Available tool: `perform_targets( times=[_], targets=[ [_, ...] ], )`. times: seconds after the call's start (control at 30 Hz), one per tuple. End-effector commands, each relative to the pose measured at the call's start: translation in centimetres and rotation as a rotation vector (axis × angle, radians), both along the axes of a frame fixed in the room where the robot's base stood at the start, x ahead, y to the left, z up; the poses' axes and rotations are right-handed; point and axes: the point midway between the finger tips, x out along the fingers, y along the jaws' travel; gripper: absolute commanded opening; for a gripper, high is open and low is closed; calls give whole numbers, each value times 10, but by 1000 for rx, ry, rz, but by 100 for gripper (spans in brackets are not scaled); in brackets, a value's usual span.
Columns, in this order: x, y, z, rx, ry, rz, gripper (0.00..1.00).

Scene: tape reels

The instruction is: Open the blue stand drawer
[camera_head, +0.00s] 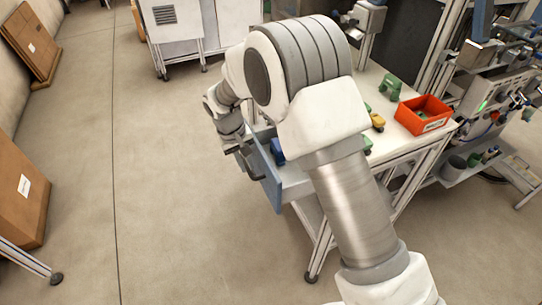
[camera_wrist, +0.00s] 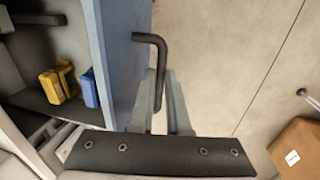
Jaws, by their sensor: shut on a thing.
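The blue stand drawer (camera_head: 264,180) stands pulled out from the white stand, with its blue front facing left in the head view. In the wrist view its blue front (camera_wrist: 125,45) shows edge-on, with the inside visible to the left. The dark bar handle (camera_wrist: 150,38) sticks out from that front. My gripper (camera_wrist: 163,88) is shut on the handle, one grey finger on each side of it.
Inside the drawer are yellow pieces (camera_wrist: 50,86) and a blue piece (camera_wrist: 90,88). A red bin (camera_head: 424,115) and green (camera_head: 390,86) and yellow parts stand on the white tabletop. The floor left of the drawer is clear. A cardboard box (camera_wrist: 298,150) stands farther off.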

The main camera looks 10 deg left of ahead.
Motion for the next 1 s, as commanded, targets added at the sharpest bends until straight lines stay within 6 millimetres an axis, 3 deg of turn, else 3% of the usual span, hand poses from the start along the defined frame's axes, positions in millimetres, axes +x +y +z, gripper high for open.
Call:
perform_targets(
  times=[0.03, 0.2, 0.4, 0.63, 1.0],
  targets=[
    [-9, 13, -1, 1, 0, 6, 0],
    [-30, 45, 0, 2, 0, 4, 0],
    [-47, 70, 0, 2, -1, 3, 0],
    [-56, 83, 0, 0, 0, 1, 0],
    [-57, 85, 1, 1, 0, -1, 0]
  ],
)
